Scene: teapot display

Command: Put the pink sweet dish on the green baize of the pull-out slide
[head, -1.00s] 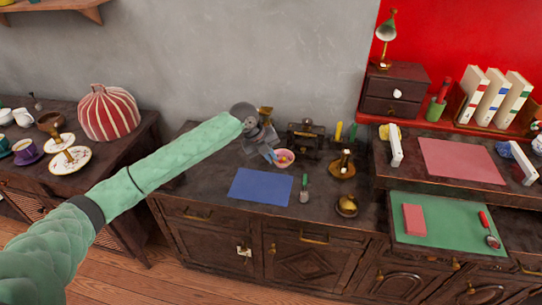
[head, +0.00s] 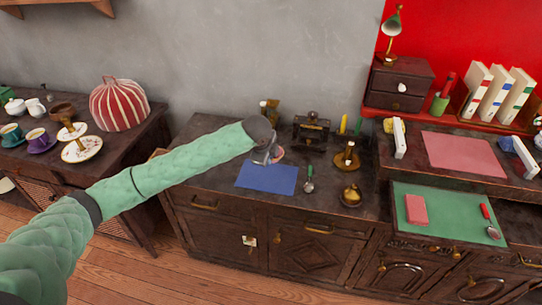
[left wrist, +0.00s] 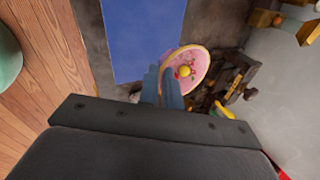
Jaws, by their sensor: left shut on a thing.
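The pink sweet dish (head: 279,156) is at the back of the dark cabinet top, just behind the blue mat, partly hidden by my left gripper (head: 270,158). I cannot tell whether the dish is lifted off the top. The green baize (head: 448,222) of the pull-out slide lies at the right, holding a pink-red block (head: 416,209) and a red-handled spoon (head: 489,222). My right gripper is out of view.
A dark metal device (head: 311,132) is behind. The baize is bare at centre. A raised shelf with a pink mat (head: 462,156) edges it.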

